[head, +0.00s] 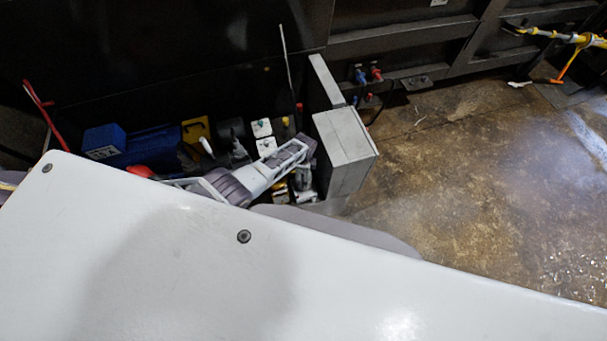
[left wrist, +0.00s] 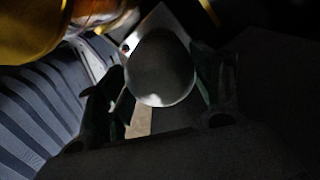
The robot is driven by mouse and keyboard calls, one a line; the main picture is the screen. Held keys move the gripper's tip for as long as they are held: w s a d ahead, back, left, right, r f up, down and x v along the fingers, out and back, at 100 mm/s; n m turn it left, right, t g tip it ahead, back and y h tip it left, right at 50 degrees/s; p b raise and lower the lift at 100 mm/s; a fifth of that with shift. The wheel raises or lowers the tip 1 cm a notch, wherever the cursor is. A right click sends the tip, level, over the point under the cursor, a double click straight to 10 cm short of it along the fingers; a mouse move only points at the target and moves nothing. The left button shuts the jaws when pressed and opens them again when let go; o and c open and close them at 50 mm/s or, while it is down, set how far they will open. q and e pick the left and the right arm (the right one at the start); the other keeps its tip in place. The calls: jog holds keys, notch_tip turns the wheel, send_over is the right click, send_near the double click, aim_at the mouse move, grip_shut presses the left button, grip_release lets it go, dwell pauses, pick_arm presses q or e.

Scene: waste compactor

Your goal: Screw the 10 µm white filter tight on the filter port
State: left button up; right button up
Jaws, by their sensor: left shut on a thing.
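In the left wrist view, my left gripper (left wrist: 160,88) has its two dark fingers on either side of a round, pale grey-white end, which I take to be the white filter (left wrist: 161,68). The gripper is shut on it. In the head view my left arm reaches into the dark equipment bay, and the left gripper (head: 303,181) is small and partly hidden below the wrist, beside the grey box. The filter's label cannot be read. The filter port cannot be made out, so I cannot tell whether the filter touches it. My right gripper is not in view.
A grey metal box (head: 345,150) stands close to the right of the wrist. A blue unit (head: 125,145), a yellow part (head: 196,130) and white blocks (head: 264,136) crowd the bay. A yellow body (left wrist: 30,28) is near the gripper. Open floor (head: 470,180) lies to the right.

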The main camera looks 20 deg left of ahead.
pick_arm(q)
jog(key=o, duration=1.2)
jog(key=shift+c, duration=0.4)
jog(key=shift+n, duration=0.3)
jog(key=shift+n, duration=2.2)
jog(key=shift+n, duration=0.3)
